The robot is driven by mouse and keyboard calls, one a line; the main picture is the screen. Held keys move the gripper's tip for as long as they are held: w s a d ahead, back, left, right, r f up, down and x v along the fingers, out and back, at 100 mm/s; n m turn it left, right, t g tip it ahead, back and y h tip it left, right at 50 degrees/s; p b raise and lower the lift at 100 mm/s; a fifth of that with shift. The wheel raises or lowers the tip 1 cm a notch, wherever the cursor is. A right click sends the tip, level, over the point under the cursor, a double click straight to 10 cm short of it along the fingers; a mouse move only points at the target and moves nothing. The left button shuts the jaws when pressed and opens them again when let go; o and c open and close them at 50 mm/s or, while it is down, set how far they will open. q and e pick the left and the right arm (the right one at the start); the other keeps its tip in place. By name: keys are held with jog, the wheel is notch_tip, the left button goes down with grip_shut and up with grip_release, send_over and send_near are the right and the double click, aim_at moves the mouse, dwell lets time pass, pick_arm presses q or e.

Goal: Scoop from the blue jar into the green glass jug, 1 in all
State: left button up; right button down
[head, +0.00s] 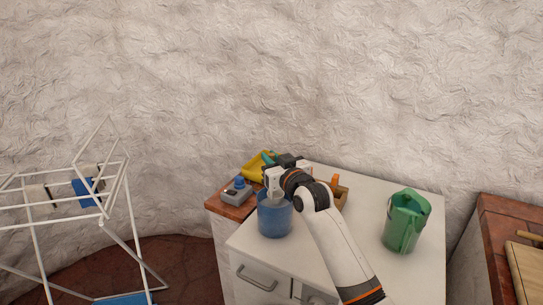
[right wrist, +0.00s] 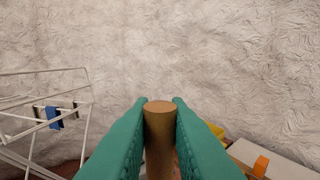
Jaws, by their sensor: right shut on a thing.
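The blue jar (head: 275,218) stands at the left front of the white counter top. The green glass jug (head: 403,224) stands apart on the right side of the same top, with its mouth open upward. My right gripper (head: 268,160) is over the blue jar, with its arm coming from the lower right. In the right wrist view its green fingers are shut on a tan round handle (right wrist: 160,120), seen from its end. The handle's lower part is hidden, and I cannot tell what is on its far end. My left gripper is out of view.
A grey device with a blue knob (head: 237,192) and a yellow container (head: 252,170) sit on the brick-red ledge behind the jar. An orange-topped item is partly hidden behind my arm. A white drying rack (head: 128,205) stands left. The top around the jug is clear.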

jog(key=shift+f+b, duration=1.35)
jog(key=shift+f, duration=1.4)
jog(key=shift+r, duration=0.15)
notch_tip(320, 180, up, 10)
jog(key=p, duration=0.9)
